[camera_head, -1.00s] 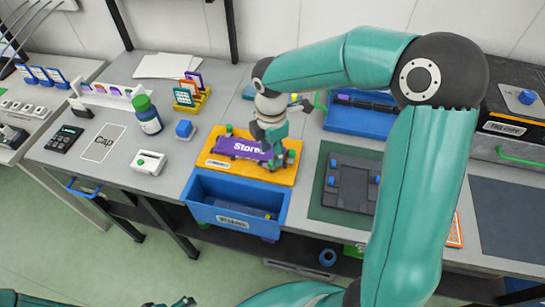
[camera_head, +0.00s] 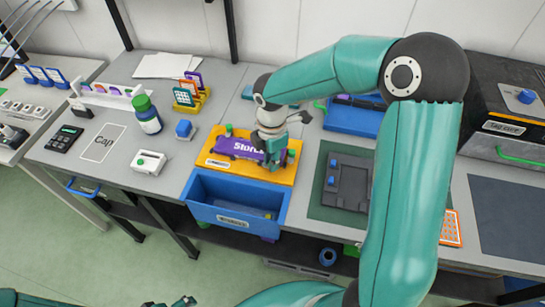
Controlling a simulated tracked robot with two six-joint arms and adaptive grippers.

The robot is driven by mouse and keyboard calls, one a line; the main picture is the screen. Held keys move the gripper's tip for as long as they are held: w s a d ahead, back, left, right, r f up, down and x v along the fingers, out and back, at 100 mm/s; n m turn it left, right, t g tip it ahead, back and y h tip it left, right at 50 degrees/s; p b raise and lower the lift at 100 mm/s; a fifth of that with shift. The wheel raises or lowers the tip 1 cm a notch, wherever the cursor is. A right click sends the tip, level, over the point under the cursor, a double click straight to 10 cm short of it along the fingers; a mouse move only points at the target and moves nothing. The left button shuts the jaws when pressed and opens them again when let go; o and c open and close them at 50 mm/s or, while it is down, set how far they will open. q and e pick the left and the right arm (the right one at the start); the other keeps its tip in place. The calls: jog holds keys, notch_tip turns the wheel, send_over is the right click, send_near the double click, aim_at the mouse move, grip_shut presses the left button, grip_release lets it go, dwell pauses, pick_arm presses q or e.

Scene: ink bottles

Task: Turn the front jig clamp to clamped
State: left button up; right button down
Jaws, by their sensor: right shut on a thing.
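An orange jig board (camera_head: 217,171) lies on the bench, with a purple block (camera_head: 236,147) lettered in white across it. Small green fittings show at its ends, one at the right (camera_head: 291,156). My right gripper (camera_head: 271,160) points down at the right end of the purple block and is shut. The front jig clamp seems to be between its fingers, but the fingers and wrist hide it, so its position cannot be read. Of my left gripper, only a small teal and dark tip (camera_head: 172,302) shows at the bottom edge; its jaws cannot be made out.
A blue open bin (camera_head: 218,216) hangs in front of the board. A green-capped bottle (camera_head: 147,119) and a white device (camera_head: 149,162) stand to the left. A dark grey fixture (camera_head: 347,184) and a blue tray (camera_head: 352,121) lie to the right, partly behind my right arm.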

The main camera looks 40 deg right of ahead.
jog(key=shift+w, duration=0.1)
jog(key=shift+m+b, duration=0.3)
jog(key=shift+m, duration=0.2)
jog(key=shift+m+b, duration=0.3)
jog(key=shift+m, duration=0.3)
jog(key=m+b, duration=0.1)
jog(key=m, duration=0.2)
jog(key=m+b, duration=0.2)
jog(key=m, duration=0.2)
jog(key=shift+w, duration=0.1)
jog(key=m+b, duration=0.1)
jog(key=m, duration=0.3)
jog(key=shift+m, duration=0.3)
jog(key=m+b, duration=0.1)
jog(key=m, duration=0.3)
jog(key=shift+r+b, duration=0.15)
jog(key=shift+b, duration=0.15)
jog(key=shift+m, duration=0.3)
